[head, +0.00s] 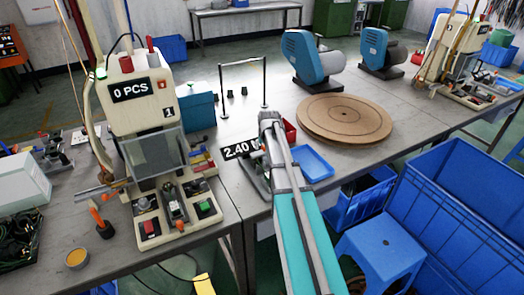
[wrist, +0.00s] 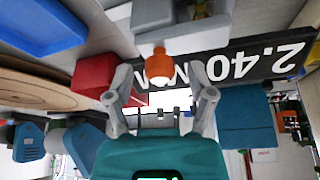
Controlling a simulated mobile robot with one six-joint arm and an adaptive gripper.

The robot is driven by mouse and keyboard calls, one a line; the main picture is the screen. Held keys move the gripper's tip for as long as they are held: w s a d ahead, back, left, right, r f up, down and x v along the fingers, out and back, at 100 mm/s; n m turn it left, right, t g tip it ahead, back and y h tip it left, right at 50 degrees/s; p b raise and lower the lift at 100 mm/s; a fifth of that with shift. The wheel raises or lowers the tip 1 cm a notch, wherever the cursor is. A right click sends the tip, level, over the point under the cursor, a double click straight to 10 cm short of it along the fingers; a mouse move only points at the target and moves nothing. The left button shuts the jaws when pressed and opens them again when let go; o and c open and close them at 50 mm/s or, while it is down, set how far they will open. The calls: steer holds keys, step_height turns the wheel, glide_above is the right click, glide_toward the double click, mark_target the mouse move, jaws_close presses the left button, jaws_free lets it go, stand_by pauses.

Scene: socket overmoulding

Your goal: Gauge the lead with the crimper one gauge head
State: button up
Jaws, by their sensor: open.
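My gripper (wrist: 159,95) is open in the wrist view, its two grey fingers spread apart. A rounded orange part (wrist: 158,66) shows just beyond and between the fingertips, attached to a grey-white body (wrist: 153,14); I cannot tell whether it touches a finger. Behind it is the black 2.40 sign (wrist: 245,62), upside down here; the sign also shows in the head view (head: 236,150), partly hidden by my arm. Crimper one (head: 140,115), cream with a "0 PCS" display and a "1" label, stands left of the sign. I cannot make out the lead with certainty.
A blue tray (head: 316,164) and red bin (head: 290,132) sit right of my arm. A round brown board (head: 343,118) lies farther back, near blue machines (head: 312,58). Blue crates (head: 450,215) and a blue stool (head: 382,250) stand at the right.

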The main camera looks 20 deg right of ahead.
steer(key=shift+f, duration=0.2)
jaws_close()
stand_by(0.4)
